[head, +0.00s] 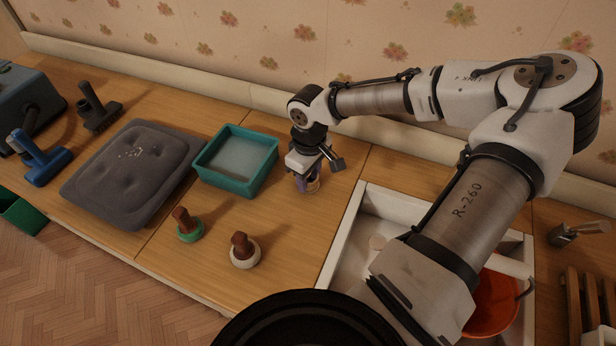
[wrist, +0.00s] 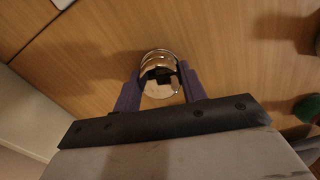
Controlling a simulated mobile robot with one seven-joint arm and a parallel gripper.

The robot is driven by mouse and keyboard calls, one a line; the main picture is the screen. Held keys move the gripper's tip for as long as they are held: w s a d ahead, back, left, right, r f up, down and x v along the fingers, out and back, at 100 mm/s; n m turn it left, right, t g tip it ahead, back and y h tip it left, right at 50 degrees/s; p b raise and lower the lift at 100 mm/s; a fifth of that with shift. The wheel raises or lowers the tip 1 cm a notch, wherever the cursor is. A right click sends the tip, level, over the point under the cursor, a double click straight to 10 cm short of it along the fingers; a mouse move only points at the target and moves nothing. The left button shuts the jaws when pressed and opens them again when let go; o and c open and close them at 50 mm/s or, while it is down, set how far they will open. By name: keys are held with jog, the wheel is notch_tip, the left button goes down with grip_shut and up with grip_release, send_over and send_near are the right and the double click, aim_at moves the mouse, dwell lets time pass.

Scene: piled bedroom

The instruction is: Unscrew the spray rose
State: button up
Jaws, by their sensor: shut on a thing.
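My gripper (head: 309,183) points down at the wooden counter, left of the white sink. Its two purple fingers (wrist: 160,92) are shut on a shiny round metal piece, taken to be the spray rose (wrist: 160,62). One finger is on each side of it. In the head view the fingers and wrist hide most of the piece. Only a small part shows low between the fingers, close to the counter. I cannot tell whether it is screwed to anything, or whether it touches the counter.
A teal tub (head: 206,178) stands left of my gripper, with a grey cushion (head: 130,180) beyond. Two wooden-knobbed tools, one green-based (head: 188,231) and one white-based (head: 245,256), stand near the front edge. The sink (head: 345,240) holds an orange bowl (head: 492,305). A patterned wall is behind.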

jog(key=shift+r+p, duration=0.65)
jog(key=shift+p, duration=0.2)
dwell(0.3)
jog(key=shift+r+p, duration=1.65)
jog(key=shift+p, duration=0.2)
